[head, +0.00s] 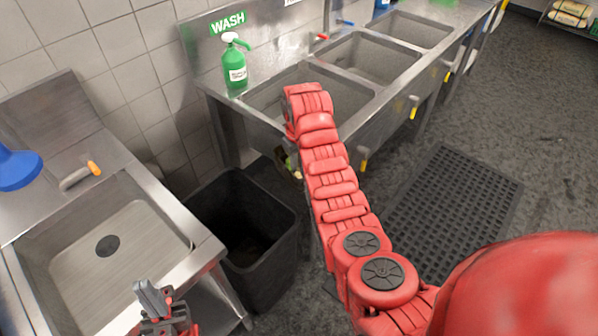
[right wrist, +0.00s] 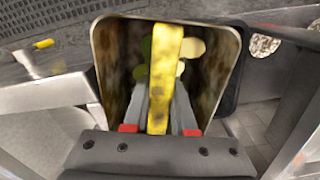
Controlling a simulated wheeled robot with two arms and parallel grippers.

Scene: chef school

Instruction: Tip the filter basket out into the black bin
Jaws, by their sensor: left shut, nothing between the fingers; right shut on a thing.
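The black bin (head: 228,205) stands open on the floor between the two sink units in the head view. My right gripper (right wrist: 158,105) is shut on the yellow handle of the filter basket (right wrist: 112,62) in the right wrist view. The basket is metal with brown stains inside, and yellowish round pieces show in it behind the handle. In the head view my right arm hides that gripper and most of the basket, so I cannot tell its exact tilt. My left gripper (head: 154,298) is shut and empty near the front edge of the left sink.
A left sink (head: 75,245) and a steel triple sink (head: 362,58) flank the bin. A green spray bottle (head: 234,66) stands on the triple sink's rim. A blue object (head: 18,168) is at far left. A black floor mat (head: 455,205) lies to the right.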

